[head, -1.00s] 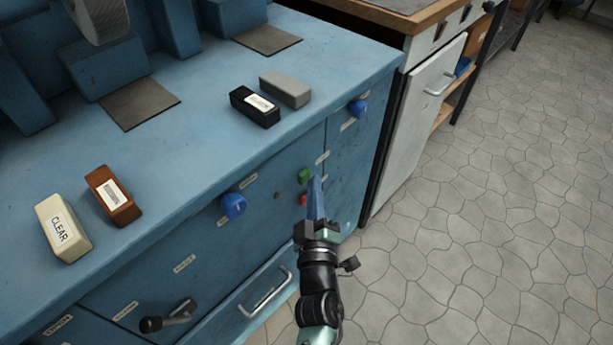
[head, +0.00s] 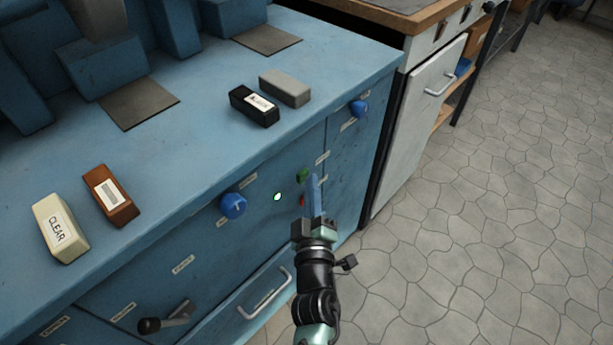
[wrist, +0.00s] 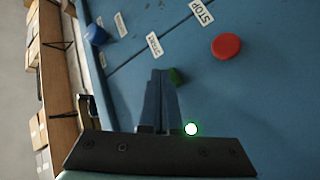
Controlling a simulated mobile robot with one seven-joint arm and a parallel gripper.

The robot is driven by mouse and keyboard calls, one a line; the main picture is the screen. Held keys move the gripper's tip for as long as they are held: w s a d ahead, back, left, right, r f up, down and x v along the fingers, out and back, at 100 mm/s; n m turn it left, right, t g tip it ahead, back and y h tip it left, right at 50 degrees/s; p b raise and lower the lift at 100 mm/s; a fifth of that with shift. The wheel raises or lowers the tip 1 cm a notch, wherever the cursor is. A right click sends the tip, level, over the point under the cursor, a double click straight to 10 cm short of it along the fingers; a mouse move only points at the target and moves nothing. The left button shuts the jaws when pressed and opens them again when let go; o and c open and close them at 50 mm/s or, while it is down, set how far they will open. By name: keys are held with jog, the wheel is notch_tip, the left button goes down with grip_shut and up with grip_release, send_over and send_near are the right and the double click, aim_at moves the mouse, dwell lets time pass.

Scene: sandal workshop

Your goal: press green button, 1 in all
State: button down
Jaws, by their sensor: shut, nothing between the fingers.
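The green button (head: 302,175) is on the blue front panel of the machine, above a red button (head: 302,201). In the wrist view the green button (wrist: 175,76) shows only partly, behind my fingertips. The red button (wrist: 226,46) is to its right there, near a STOP label. My gripper (head: 314,178) is shut and empty, its blue fingers in front of the panel just right of the green button. In the wrist view my gripper (wrist: 161,75) overlaps the button's edge; I cannot tell whether it touches. A small indicator lamp (head: 277,196) is lit whitish green; it also glows in the wrist view (wrist: 191,129).
Blue knobs (head: 232,205) and (head: 359,109) stick out of the panel on either side. A drawer handle (head: 265,293) and a black lever (head: 165,318) are lower down. Several blocks, one marked CLEAR (head: 61,229), lie on the top. The floor at right is clear.

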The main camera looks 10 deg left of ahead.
jog(key=shift+s+d+p, duration=0.5)
jog(key=shift+d+p, duration=0.15)
jog(key=shift+s+d+p, duration=0.75)
jog(key=shift+d+p, duration=0.2)
jog(key=shift+d, duration=0.1)
jog(key=shift+s+d+p, duration=0.7)
jog(key=shift+d+p, duration=0.2)
jog(key=shift+d, duration=0.1)
